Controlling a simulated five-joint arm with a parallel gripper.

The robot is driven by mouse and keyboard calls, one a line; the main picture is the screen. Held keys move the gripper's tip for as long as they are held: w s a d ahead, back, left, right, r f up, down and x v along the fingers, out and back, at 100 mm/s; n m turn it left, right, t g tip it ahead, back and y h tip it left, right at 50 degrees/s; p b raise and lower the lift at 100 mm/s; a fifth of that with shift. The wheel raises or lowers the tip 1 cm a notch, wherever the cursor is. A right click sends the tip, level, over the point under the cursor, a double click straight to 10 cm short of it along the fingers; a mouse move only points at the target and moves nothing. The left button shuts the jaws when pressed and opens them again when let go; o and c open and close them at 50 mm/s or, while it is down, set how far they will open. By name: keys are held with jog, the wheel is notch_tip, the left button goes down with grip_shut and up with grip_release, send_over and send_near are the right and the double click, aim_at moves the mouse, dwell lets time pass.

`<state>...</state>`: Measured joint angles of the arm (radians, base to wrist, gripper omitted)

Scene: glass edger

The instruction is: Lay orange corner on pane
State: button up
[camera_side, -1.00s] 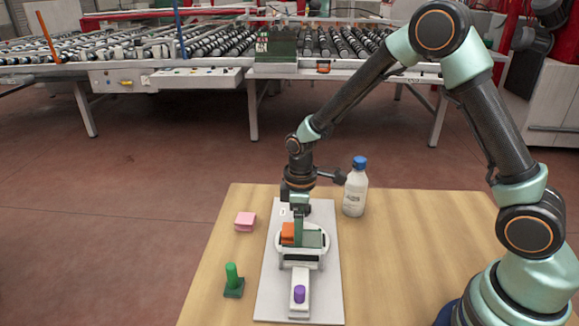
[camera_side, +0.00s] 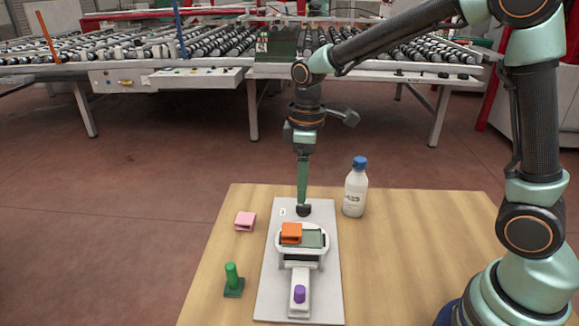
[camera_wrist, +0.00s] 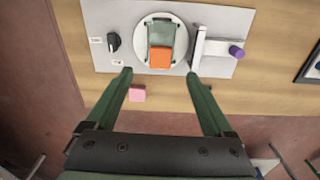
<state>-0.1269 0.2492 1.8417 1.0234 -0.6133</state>
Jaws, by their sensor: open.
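The orange corner (camera_side: 291,232) lies on the left part of the grey-green pane (camera_side: 314,240), which rests on a round white holder (camera_side: 281,247). In the wrist view the orange corner (camera_wrist: 160,57) covers the near end of the pane (camera_wrist: 161,34), close to the holder's rim. My gripper (camera_side: 302,203) is above the board, behind and above the corner, pointing down. In the wrist view its green fingers (camera_wrist: 160,72) are spread wide with nothing between them, and the corner shows beyond and between their tips.
A white board (camera_side: 265,292) carries the holder, a black knob (camera_side: 304,210) and a white arm with a purple knob (camera_side: 299,294). A pink block (camera_side: 245,221) and a green-handled piece (camera_side: 233,281) stand left. A blue-capped bottle (camera_side: 355,188) stands right.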

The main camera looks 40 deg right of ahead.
jog(key=s+d+r+m+t, duration=0.5)
jog(key=s+r+m, duration=0.3)
jog(key=s, duration=0.4)
jog(key=shift+r, duration=0.25)
dwell(0.8)
